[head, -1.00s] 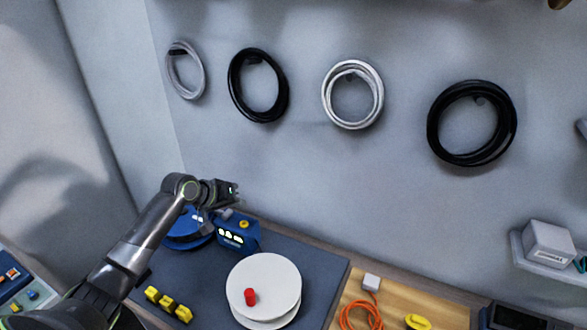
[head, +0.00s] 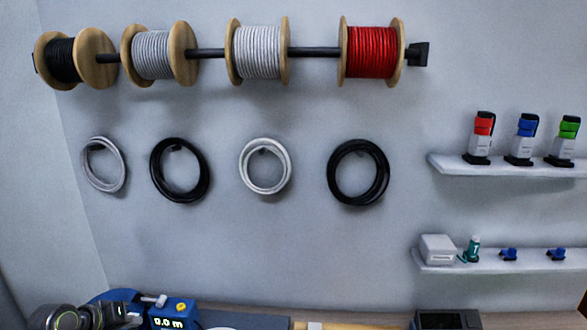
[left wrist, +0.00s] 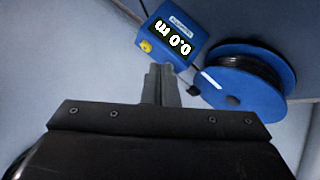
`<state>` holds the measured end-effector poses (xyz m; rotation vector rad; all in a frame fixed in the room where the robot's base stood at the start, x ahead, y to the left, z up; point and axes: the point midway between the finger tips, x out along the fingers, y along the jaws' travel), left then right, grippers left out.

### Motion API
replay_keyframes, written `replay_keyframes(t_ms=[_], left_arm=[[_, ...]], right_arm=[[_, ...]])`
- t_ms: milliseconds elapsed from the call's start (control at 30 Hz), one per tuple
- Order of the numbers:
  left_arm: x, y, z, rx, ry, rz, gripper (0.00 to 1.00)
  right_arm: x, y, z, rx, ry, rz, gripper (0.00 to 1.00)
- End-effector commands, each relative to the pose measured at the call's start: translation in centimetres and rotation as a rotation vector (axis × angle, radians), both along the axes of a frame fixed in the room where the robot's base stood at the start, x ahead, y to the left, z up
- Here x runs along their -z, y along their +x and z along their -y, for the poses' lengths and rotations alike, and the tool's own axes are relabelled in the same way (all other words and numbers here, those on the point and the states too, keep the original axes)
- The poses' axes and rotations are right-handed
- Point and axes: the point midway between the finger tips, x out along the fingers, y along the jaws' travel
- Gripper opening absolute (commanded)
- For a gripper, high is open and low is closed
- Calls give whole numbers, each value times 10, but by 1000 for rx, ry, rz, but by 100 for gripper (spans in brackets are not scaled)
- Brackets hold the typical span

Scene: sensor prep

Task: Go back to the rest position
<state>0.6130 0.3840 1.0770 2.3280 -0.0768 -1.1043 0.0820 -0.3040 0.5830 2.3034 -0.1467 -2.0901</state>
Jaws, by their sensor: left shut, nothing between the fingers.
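My left gripper (head: 118,316) is at the bottom left edge of the head view, in front of the blue meter. Much of my left arm is cut off by the frame. In the left wrist view the gripper (left wrist: 161,72) has its fingers together with nothing between them. Beyond the fingers are the blue meter (left wrist: 188,20), its display reading 0.0 m, and a blue reel (left wrist: 225,97) wound with black cable. In the head view the meter (head: 180,305) and part of the reel (head: 118,296) show. My right gripper is not in view.
Wooden spools (head: 257,52) hang on a rod high on the wall, with coiled cables (head: 265,187) on hooks below. Two shelves (head: 510,172) on the right carry small devices and a white box (head: 438,249). Only the back strip of the bench shows.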

Motion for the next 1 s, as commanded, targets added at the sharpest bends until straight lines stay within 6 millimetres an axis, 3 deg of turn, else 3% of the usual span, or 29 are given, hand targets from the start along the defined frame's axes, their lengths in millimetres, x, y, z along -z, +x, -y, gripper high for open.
replay_keyframes(t_ms=[100,267,567,667,800,1000], left_arm=[[11,-10,6,16,18,-14,0],[33,-34,19,56,70,-40,0],[78,-99,47,145,194,-104,0],[94,-132,59,178,249,-131,0],[112,-196,76,222,348,-182,0],[113,-277,86,238,475,-256,0]], right_arm=[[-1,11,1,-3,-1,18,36],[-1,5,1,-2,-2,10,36],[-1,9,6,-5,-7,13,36],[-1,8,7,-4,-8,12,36],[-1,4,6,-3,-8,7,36],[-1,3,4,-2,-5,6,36]])
